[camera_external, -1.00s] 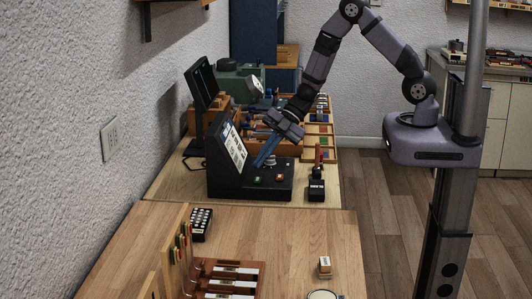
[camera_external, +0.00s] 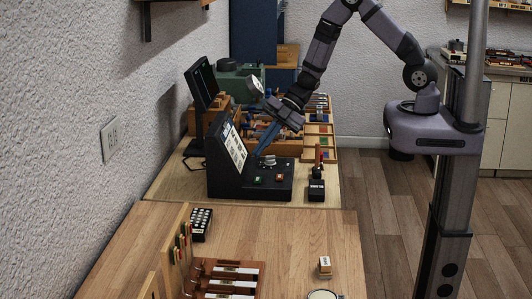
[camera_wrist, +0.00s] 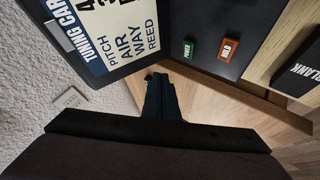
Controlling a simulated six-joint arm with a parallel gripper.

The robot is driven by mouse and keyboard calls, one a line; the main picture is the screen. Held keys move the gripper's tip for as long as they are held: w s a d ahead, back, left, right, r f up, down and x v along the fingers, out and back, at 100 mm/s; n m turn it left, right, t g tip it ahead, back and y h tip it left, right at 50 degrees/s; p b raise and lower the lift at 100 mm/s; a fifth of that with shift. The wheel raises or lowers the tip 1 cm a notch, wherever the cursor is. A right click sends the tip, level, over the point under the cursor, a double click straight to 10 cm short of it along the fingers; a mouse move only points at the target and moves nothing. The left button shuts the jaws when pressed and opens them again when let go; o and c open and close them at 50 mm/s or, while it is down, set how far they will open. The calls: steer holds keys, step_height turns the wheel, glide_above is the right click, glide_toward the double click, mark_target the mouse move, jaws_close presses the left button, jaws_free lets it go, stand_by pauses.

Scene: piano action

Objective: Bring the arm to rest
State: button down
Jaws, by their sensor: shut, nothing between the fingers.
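My gripper (camera_external: 265,151) hangs from my bent arm just above the sloped black console on the far bench. Its blue fingers point down and are shut, with nothing held. In the wrist view my gripper (camera_wrist: 160,92) shows as dark closed fingers pointing away from the camera, and the console's "TUNING CARD" panel (camera_wrist: 105,35) lies beyond them. I cannot tell the exact gap between fingertips and console.
The near bench (camera_external: 285,225) has bare room.

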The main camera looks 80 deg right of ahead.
steer(key=s+d+r+m+g+h, duration=0.2)
steer(key=s+d+r+m+h, duration=0.3)
steer(key=s+d+m+h, duration=0.35)
steer(key=s+a+m+g, duration=0.1)
steer(key=s+a+m, duration=0.1)
steer(key=s, duration=0.3)
steer(key=s+a+m+g+y+b, duration=0.1)
steer(key=s+a+m+g, duration=0.1)
steer(key=s, duration=0.3)
steer(key=s+a+r+m+g+y, duration=0.1)
steer(key=s+a+m+g, duration=0.1)
steer(key=s+m, duration=0.2)
steer(key=shift+s+m, duration=0.35)
steer(key=shift+s, duration=0.75)
steer(key=shift+w+y, duration=0.1)
steer(key=shift+y, duration=0.15)
